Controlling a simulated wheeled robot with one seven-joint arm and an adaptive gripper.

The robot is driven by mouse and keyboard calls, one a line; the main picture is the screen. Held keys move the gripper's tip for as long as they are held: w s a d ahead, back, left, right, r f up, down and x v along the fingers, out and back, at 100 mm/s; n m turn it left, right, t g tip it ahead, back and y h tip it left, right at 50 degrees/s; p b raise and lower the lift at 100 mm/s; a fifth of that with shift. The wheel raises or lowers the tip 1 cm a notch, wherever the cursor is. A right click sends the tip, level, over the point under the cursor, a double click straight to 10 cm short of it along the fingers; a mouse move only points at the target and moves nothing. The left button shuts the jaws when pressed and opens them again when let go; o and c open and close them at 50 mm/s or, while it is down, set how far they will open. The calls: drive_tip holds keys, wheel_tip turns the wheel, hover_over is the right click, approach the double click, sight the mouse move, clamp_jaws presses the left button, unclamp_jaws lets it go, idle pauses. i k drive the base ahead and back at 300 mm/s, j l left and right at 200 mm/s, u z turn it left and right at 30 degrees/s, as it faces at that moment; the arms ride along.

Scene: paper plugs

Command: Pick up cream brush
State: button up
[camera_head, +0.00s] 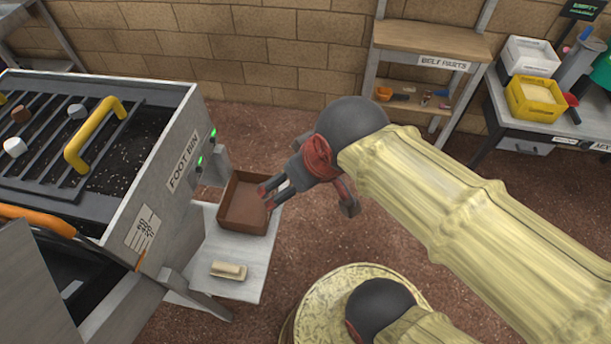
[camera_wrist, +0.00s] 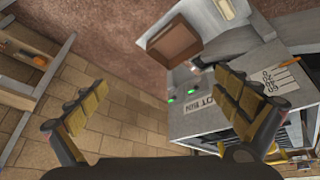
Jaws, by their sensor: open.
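The cream brush (camera_head: 228,270) appears as a small pale block lying on the low pale side table (camera_head: 250,291) at the foot bin's right side. My gripper (camera_head: 267,197) is open and empty. In the head view its fingertips overlap the right edge of the brown tray, up and to the right of the brush and apart from it. In the wrist view my gripper (camera_wrist: 160,80) has its two fingers spread wide with nothing between them.
The brown tray (camera_head: 229,217) sits on the side table behind the brush. The foot bin (camera_head: 178,180), with a yellow handle (camera_head: 80,148), stands close on the left. A round yellowish drum top (camera_head: 312,310) is at the front. The belt parts shelf (camera_head: 430,40) stands at the back.

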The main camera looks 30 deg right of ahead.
sight(219, 269)
drive_tip(key=u, duration=1.6)
